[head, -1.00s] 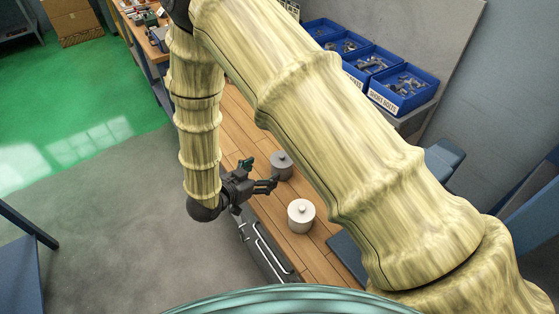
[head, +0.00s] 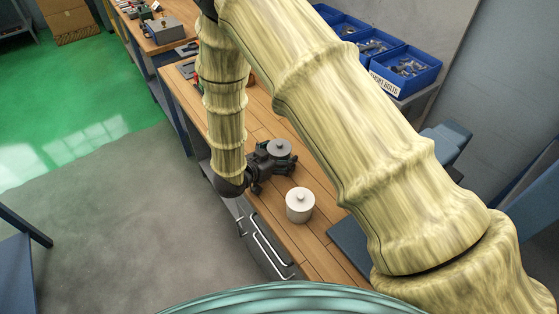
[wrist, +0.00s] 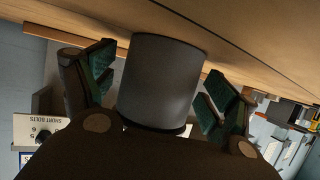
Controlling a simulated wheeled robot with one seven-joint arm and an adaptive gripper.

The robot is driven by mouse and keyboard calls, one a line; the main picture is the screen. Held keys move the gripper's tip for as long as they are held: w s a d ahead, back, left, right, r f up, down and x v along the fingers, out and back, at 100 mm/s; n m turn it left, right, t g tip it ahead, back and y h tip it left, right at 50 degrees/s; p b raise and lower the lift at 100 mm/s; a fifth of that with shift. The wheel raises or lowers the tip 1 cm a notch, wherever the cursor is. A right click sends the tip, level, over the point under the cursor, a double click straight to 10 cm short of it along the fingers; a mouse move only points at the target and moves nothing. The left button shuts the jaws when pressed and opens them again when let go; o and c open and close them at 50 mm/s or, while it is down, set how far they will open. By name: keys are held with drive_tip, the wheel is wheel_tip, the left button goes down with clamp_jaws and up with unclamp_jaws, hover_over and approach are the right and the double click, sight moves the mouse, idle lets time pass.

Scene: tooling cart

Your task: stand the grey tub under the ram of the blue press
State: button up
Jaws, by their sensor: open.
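The grey tub (head: 279,147), a small lidded cylinder, stands on the wooden cart top. In the wrist view the grey tub (wrist: 160,80) fills the middle, between the two green-padded fingers. My gripper (head: 281,162) is open around the tub, and in the wrist view a gap shows between the tub and each finger of my gripper (wrist: 163,88). A white lidded tub (head: 300,205) stands nearer the front on the same top.
Blue bins (head: 405,66) of metal parts stand on a shelf at the back right. A dark blue flat thing (head: 350,247) lies right of the white tub. Another bench (head: 150,40) with tools is at the upper left. Bare wood (head: 258,110) shows behind the grey tub.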

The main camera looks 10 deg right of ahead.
drive_tip(key=shift+s+r, duration=0.1)
drive_tip(key=shift+d, duration=0.1)
drive_tip(key=c, duration=1)
clamp_jaws()
